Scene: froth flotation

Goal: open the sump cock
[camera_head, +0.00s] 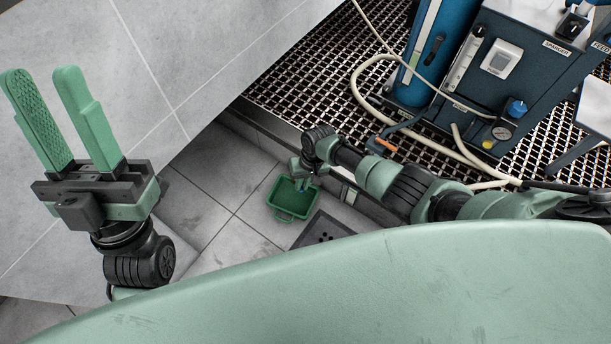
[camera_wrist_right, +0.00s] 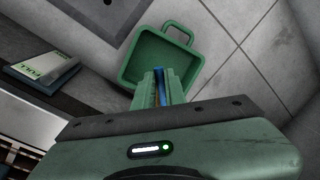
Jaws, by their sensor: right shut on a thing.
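My right gripper (camera_head: 303,184) reaches down low, just over a green tray (camera_head: 291,214) on the floor. In the right wrist view its fingers (camera_wrist_right: 160,82) are closed on a narrow blue piece (camera_wrist_right: 158,76). This may be the handle of the sump cock; the rest of it is hidden by the fingers. The green tray (camera_wrist_right: 134,60) with its loop handle lies just beyond the fingertips and looks empty. My left gripper (camera_head: 42,98) is open and empty, raised over the pale grey surface at the left.
A metal grating (camera_head: 310,75) carries a blue cylinder (camera_head: 436,60), a dark machine cabinet (camera_head: 500,75) and a looping pale hose (camera_head: 362,78). A small orange-handled part (camera_head: 386,146) is close to my right arm.

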